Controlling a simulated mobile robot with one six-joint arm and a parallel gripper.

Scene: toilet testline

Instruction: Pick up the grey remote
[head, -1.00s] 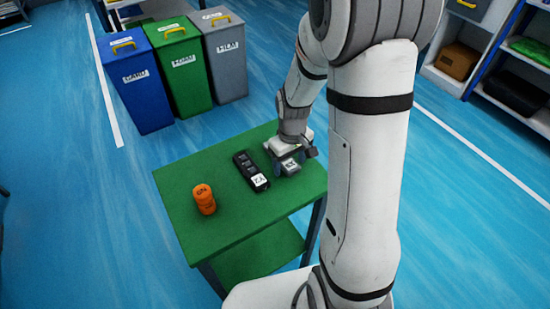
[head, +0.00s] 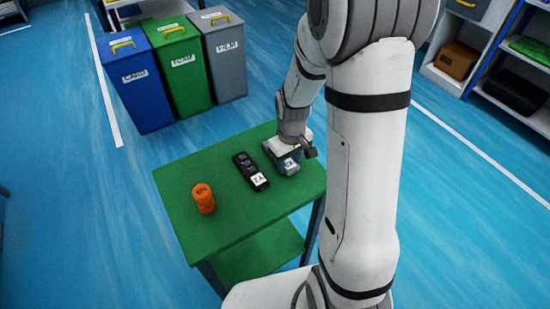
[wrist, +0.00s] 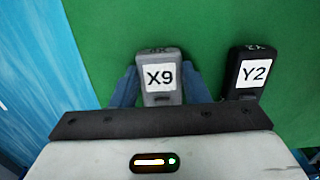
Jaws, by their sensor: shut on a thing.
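The grey remote (wrist: 161,96) with a white X9 label is between the two blue fingers of my gripper (wrist: 160,88) in the wrist view. The gripper is shut on it, with one finger against each side. In the head view the remote (head: 291,164) is mostly hidden under my gripper (head: 284,160), at the right part of the green table (head: 225,215). The remote is at or close to the tabletop; I cannot tell whether it touches it.
A black remote (head: 250,170) labelled Y2 lies just left of my gripper in the head view; it shows at right in the wrist view (wrist: 246,75). An orange object (head: 204,198) stands farther left. Blue (head: 142,90), green (head: 183,75) and grey (head: 224,60) bins stand behind the table.

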